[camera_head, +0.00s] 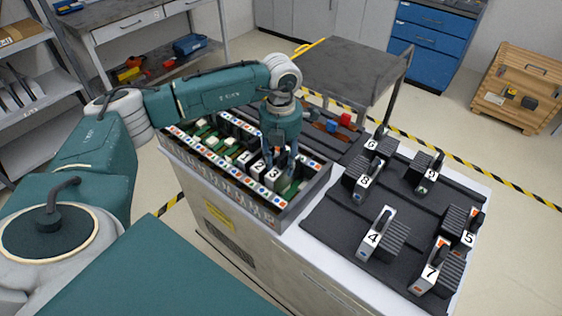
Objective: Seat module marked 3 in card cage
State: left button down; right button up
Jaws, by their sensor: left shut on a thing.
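The module marked 3 (272,174) is upright in the card cage (252,194), at the right end of a short row, beside the module marked 2 (258,166). My left gripper (280,163) reaches down from above and is shut on module 3. The fingers hide part of its top. I cannot tell from here whether it is fully down in its slot. To its right in the cage, green board and open slots show. My right gripper is not in view.
On the black mat (322,222) to the right stand modules marked 4 (374,238), 5 (468,238), 6, 7 (431,272), 8 (363,181) and 9 (430,174). A dark cart (357,68) stands behind. A wooden crate (520,88) stands on the floor at far right.

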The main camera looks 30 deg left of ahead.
pick_arm(q)
jog(key=c, duration=1.1)
grip_release()
jog(key=shift+f, duration=0.1)
notch_tip(320, 180, up, 12)
jog(key=shift+r, duration=0.1)
